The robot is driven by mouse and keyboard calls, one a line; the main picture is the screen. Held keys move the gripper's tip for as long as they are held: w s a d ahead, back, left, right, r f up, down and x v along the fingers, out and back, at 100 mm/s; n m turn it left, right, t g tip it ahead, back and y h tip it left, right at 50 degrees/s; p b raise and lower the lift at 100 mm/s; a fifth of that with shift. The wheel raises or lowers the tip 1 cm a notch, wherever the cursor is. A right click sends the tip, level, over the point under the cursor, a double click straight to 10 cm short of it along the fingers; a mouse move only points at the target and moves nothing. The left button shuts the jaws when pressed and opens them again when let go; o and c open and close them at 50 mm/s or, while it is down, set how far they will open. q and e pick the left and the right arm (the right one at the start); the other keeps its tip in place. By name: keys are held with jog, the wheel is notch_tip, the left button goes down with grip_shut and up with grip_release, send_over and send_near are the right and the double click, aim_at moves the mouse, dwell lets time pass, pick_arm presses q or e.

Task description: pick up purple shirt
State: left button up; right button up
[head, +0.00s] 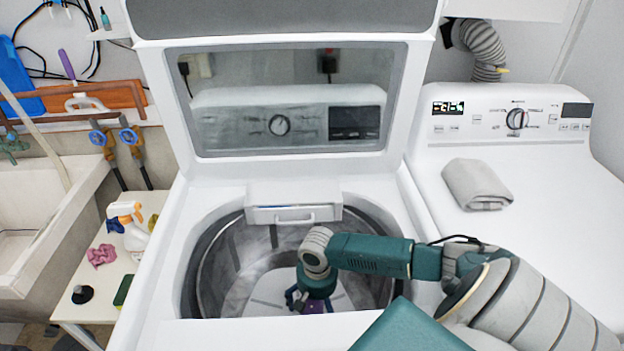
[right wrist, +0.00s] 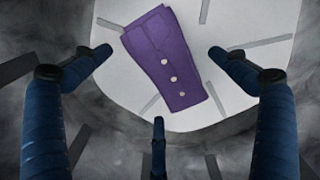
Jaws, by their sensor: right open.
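The purple shirt (right wrist: 168,60) lies folded on the pale bottom of the washer drum in the right wrist view, with several light buttons showing. In the head view only a small purple patch of it (head: 314,307) shows beneath my right gripper; the rest is hidden. My right gripper (head: 306,300) reaches down into the open washer drum (head: 225,265). In the right wrist view its dark blue fingers (right wrist: 158,75) are spread apart, with the shirt beyond and between them, and nothing is held. My left gripper is not in view.
The washer's lid (head: 290,155) stands raised behind the drum. The drum wall and rim surround my right gripper. A folded grey cloth (head: 477,184) lies on the dryer (head: 560,200) at right. A small table (head: 90,300) with a spray bottle (head: 132,228) stands at left beside a sink (head: 40,215).

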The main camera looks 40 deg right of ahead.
aim_at(317, 310)
jog(key=shift+f, duration=1.75)
jog(key=c, duration=1.5)
jog(key=shift+o, duration=0.2)
jog(key=shift+r, duration=0.1)
